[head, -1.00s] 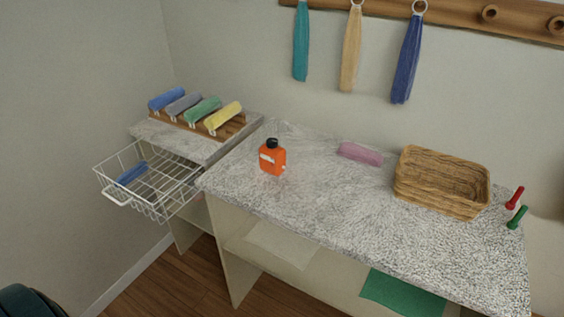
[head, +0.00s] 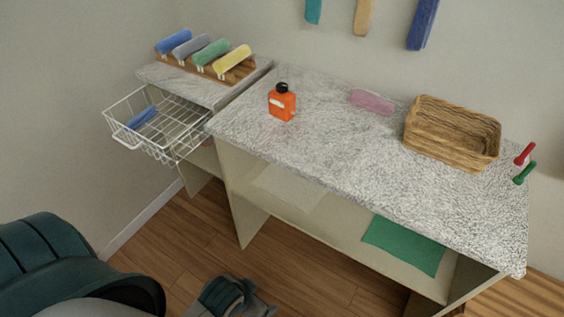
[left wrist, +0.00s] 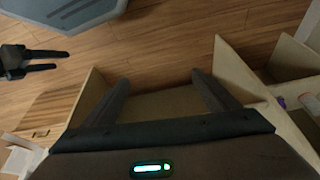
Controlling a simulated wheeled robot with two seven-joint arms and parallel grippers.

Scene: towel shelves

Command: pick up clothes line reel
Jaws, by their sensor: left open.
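I cannot make out a clothes line reel for certain in either view. In the left wrist view my left gripper (left wrist: 161,77) is open and empty, its two dark fingers spread in front of the pale shelf unit. In the head view a dark teal part of my left arm shows low in the frame, in front of the counter; its fingers are not visible there. A dark two-fingered gripper, which looks like my right one (left wrist: 62,60), shows at the left of the left wrist view, its fingers apart with nothing between them.
The speckled counter (head: 340,150) carries an orange bottle (head: 282,102), a pink roll (head: 372,102), a wicker basket (head: 452,133), and red (head: 525,153) and green (head: 524,173) pegs. A green cloth (head: 404,245) lies on the shelf below. A wire drawer (head: 180,125) juts out, holding a blue roll (head: 142,117).

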